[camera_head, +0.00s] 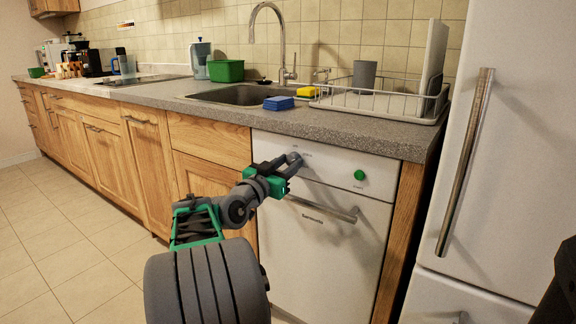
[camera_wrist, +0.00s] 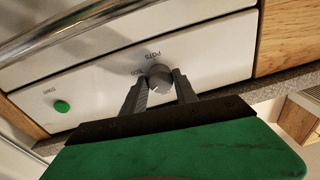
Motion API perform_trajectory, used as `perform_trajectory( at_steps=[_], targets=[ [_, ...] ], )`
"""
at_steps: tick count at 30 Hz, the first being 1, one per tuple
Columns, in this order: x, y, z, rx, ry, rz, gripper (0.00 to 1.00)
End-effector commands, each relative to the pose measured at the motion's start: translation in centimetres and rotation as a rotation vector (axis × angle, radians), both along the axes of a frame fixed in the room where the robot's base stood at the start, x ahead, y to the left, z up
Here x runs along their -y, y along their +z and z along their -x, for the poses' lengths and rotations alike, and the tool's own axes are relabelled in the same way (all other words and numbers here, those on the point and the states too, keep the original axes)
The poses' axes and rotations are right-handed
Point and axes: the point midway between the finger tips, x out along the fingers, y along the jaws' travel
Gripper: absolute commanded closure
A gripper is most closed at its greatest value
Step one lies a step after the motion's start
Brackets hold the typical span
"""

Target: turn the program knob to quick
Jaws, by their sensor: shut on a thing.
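The grey program knob (camera_head: 294,159) is on the white front panel of the dishwasher (camera_head: 329,238), near its upper left. In the wrist view the knob (camera_wrist: 160,78) sits between the tips of my two grey fingers, with its round face showing. My gripper (camera_head: 288,163) is shut on the knob from the front; it also shows in the wrist view (camera_wrist: 158,83). Printed labels surround the knob; one reads "POTS", and the others are too small or covered to read surely. I cannot tell which label the knob points at.
A green start button (camera_head: 360,175) is on the same panel, right of the knob. The dishwasher's bar handle (camera_head: 322,208) juts out below. The counter (camera_head: 300,118) overhangs above, and a white fridge (camera_head: 505,150) stands to the right. The floor at left is clear.

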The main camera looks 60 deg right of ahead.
Motion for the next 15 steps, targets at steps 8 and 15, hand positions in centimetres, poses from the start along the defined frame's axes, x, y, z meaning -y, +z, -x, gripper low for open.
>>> perform_trajectory(
  at_steps=[8, 15],
  targets=[
    [0.01, 0.02, 0.0, 0.0, 0.0, 0.0, 0.45],
    [-0.02, 0.02, -0.01, 0.0, 0.0, 0.0, 0.43]
  ],
)
